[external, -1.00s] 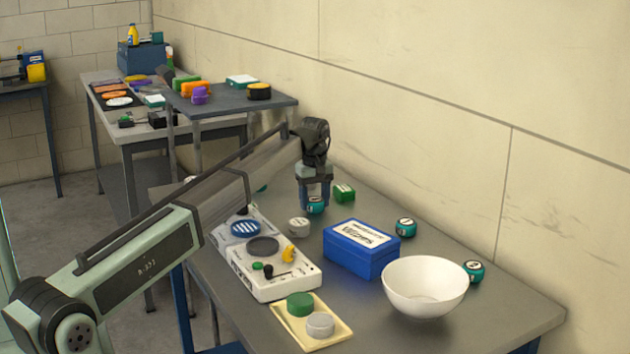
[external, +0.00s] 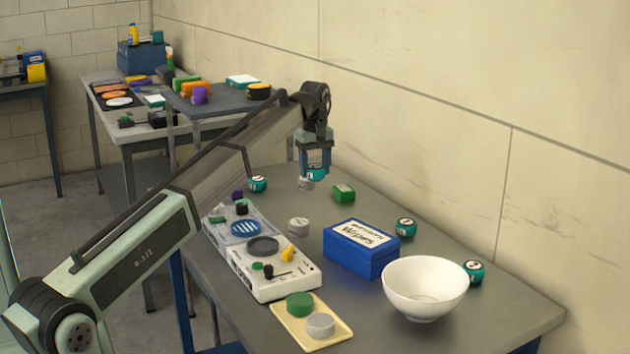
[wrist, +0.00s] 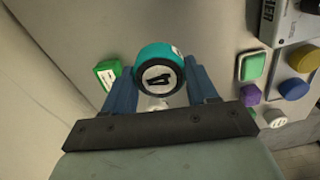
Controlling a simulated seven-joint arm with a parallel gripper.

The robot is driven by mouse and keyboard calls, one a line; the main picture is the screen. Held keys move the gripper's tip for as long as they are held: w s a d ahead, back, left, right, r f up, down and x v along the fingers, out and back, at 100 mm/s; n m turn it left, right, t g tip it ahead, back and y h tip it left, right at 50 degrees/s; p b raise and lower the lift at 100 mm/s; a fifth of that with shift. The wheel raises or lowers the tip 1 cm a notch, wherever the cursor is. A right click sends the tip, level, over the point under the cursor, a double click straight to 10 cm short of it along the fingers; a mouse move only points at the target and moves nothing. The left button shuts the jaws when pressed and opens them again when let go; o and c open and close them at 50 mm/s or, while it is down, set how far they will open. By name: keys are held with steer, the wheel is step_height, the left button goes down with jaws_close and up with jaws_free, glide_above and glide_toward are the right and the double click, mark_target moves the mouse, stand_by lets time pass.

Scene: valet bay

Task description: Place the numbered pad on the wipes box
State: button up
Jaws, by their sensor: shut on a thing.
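My gripper (external: 316,174) is shut on a teal numbered pad (external: 317,174), held above the far part of the grey table. In the wrist view the held pad (wrist: 162,76) sits between my blue fingers, with a dark digit, perhaps a 4, on its white face. The blue wipes box (external: 361,257) stands on the table, nearer the camera and to the right of my gripper. Its white label faces up and its top is bare. Three other teal pads stand on the table: one left of my gripper (external: 258,184), one behind the box (external: 405,227), one by the bowl (external: 473,271).
A white bowl (external: 425,288) stands right of the box. A white control panel (external: 272,279) and a cream tray (external: 326,337) lie to its left. A small green box (external: 343,194) and grey round pieces (external: 299,227) stand nearby. A wall runs along the right.

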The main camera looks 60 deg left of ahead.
steer(key=w+d+r+m, duration=0.1)
steer(key=w+d, duration=0.1)
steer(key=d, duration=0.3)
steer(key=w+d+r, duration=0.2)
steer(key=d, duration=0.4)
step_height(320, 180, up, 4)
glide_above(361, 234)
steer(key=shift+n, duration=0.4)
steer(key=shift+a+f, duration=0.1)
steer(key=shift+f, duration=4.5)
steer(key=shift+f, duration=0.1)
steer(key=o, duration=1)
